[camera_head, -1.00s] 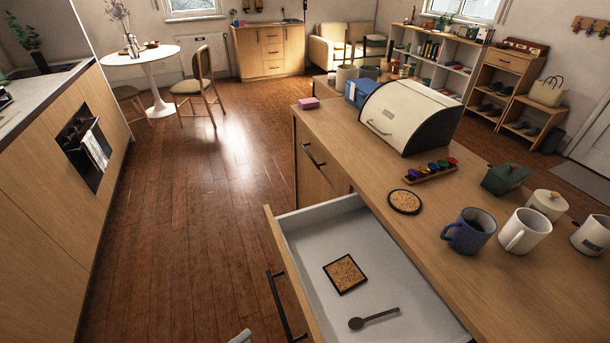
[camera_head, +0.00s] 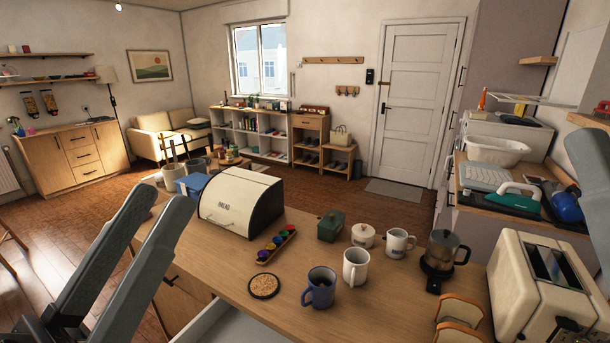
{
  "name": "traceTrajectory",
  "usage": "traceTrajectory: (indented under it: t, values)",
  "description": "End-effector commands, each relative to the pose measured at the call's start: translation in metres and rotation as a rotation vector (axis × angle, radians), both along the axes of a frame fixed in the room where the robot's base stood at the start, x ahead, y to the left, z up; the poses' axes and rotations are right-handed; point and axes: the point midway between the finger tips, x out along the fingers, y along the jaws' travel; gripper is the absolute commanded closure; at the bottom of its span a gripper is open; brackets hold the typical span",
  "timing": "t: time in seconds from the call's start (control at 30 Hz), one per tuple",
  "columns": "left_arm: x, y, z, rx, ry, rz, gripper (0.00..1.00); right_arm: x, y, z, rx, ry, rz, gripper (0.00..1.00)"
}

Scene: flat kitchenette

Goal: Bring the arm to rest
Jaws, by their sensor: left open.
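My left gripper (camera_head: 168,192) reaches up from the lower left of the head view. Its two long grey fingers are apart, with nothing between them. It appears in front of the wooden counter (camera_head: 225,268), left of the cream bread box (camera_head: 238,202), and seems to touch nothing. A grey part at the right edge looks like a piece of my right gripper (camera_head: 590,165). It is cut off by the frame, so its jaws cannot be judged. A strip of the white open drawer (camera_head: 235,328) shows at the bottom edge; its contents are out of view.
The counter holds a cork coaster (camera_head: 264,286), a blue mug (camera_head: 319,289), a white mug (camera_head: 356,267), a coffee pot (camera_head: 446,250), bread slices (camera_head: 462,308) and a cream toaster (camera_head: 545,285). A blue box (camera_head: 192,186) stands behind my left fingers. Open floor lies on the left.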

Motion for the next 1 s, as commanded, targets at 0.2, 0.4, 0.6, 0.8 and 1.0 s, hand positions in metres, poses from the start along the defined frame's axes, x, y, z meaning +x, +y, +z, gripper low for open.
traceTrajectory:
  t: [0.2, 0.4, 0.6, 0.8, 1.0]
  values:
    - [-0.027, 0.060, 0.083, 0.014, -0.184, 0.420, 0.55, 0.001, 0.000, 0.027, 0.000, 0.003, 0.000, 0.50]
    - [-0.025, 0.059, 0.162, 0.013, -0.178, 0.410, 0.55, 0.000, 0.000, 0.109, 0.000, -0.001, 0.000, 0.50]
    - [-0.025, 0.059, 0.256, 0.013, -0.176, 0.409, 0.55, 0.000, 0.000, 0.203, 0.000, 0.000, 0.000, 0.50]
    - [-0.025, 0.059, 0.352, 0.013, -0.176, 0.409, 0.55, 0.000, 0.000, 0.299, 0.000, 0.000, 0.000, 0.50]
    - [-0.025, 0.059, 0.422, 0.012, -0.175, 0.408, 0.55, 0.000, 0.000, 0.369, 0.000, 0.000, 0.000, 0.50]
